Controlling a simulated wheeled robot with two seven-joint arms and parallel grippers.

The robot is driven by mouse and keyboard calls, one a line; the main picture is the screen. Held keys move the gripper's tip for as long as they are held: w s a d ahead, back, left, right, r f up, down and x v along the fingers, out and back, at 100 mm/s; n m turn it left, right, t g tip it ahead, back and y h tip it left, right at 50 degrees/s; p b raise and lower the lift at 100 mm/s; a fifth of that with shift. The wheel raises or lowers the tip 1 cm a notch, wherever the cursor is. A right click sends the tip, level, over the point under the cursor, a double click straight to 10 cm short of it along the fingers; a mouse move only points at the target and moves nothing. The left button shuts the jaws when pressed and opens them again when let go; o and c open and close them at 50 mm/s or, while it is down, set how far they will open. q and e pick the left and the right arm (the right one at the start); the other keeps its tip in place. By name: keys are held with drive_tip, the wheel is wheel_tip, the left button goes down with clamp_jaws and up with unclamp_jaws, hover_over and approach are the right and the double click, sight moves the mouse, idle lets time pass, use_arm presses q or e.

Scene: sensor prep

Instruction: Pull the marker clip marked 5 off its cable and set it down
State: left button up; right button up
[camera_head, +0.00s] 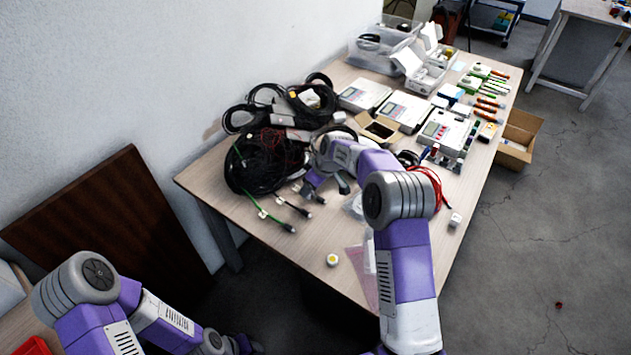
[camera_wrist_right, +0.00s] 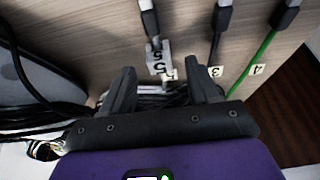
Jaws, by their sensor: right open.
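The marker clip marked 5 (camera_wrist_right: 158,60) is a small white tag, seen upside down on a cable with a grey-black connector. My right gripper (camera_wrist_right: 156,76) is open, its two fingers on either side of the area just below this clip; I cannot tell whether they touch it. Part of another white tag (camera_wrist_right: 171,75) shows close by. Clips marked 3 (camera_wrist_right: 215,72) and 4 (camera_wrist_right: 257,70) sit on cables to the right, the 4 on a green one. In the head view my right gripper (camera_head: 311,187) is over the table beside the cables.
A black cable coil (camera_head: 262,165) lies left of my right gripper. Device boxes (camera_head: 405,110) and clear bins (camera_head: 380,45) stand farther back. A round white-yellow item (camera_head: 332,260) lies near the front edge. The table (camera_head: 290,255) is bare around there.

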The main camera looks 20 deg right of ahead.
drive_tip(key=shift+x, duration=0.9)
drive_tip(key=shift+c, duration=0.4)
clamp_jaws()
drive_tip(key=shift+r, duration=0.1)
drive_tip(key=shift+r+p, duration=1.55)
drive_tip(key=shift+r, duration=0.9)
